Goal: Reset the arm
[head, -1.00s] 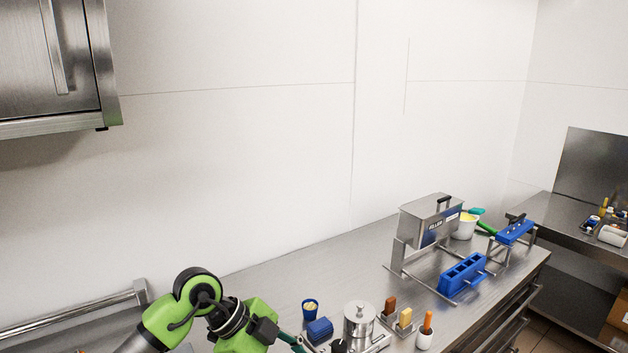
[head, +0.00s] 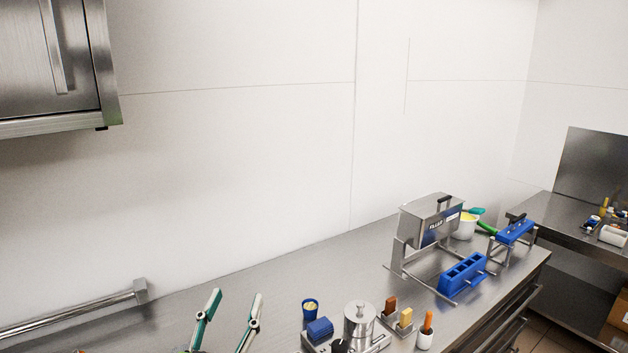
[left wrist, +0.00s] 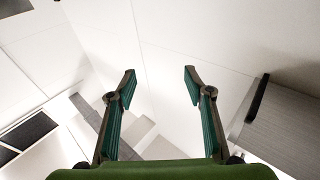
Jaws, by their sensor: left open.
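My left gripper (head: 230,306) shows at the bottom of the head view, left of the middle. Its two green-padded fingers point up and stand apart with nothing between them. In the left wrist view the same gripper (left wrist: 160,80) is open and empty, with white wall and ceiling beyond its fingertips. Most of the left arm is below the head view's lower edge. My right gripper is not in view.
A steel counter (head: 260,275) runs along the wall. Left gripper's right side has a blue cup (head: 310,308), a lidded steel pot (head: 359,322) and a white cup (head: 425,338). Farther back stand a steel filler box (head: 430,220) and a blue mould (head: 462,275). A wall cabinet (head: 50,60) hangs upper left.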

